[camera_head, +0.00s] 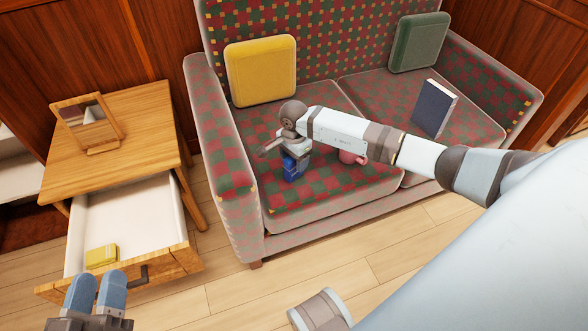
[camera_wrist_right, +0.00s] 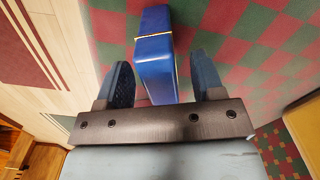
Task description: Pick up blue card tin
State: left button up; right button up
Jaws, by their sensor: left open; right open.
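The blue card tin (camera_wrist_right: 155,55) stands on the sofa seat, with a thin yellow line around it near its far end. In the head view the tin (camera_head: 294,170) is partly hidden by my right wrist. My right gripper (camera_wrist_right: 162,66) is open over the tin. Its fingers are on either side of the tin, with a visible gap at the right finger; contact at the left finger is unclear. My left gripper (camera_head: 97,290) is open and empty in front of the drawer at the lower left.
The checked sofa (camera_head: 340,212) holds a yellow cushion (camera_head: 261,70), a green cushion (camera_head: 418,43), a dark blue book (camera_head: 433,108) and a pink object (camera_head: 351,158) partly behind my arm. An open drawer (camera_head: 130,215) holds a yellow box (camera_head: 101,256). A mirror (camera_head: 88,122) stands on the wooden table (camera_head: 150,125).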

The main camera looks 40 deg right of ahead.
jog(key=shift+f, duration=0.2)
jog(key=c, duration=1.1)
jog(key=shift+r, duration=0.1)
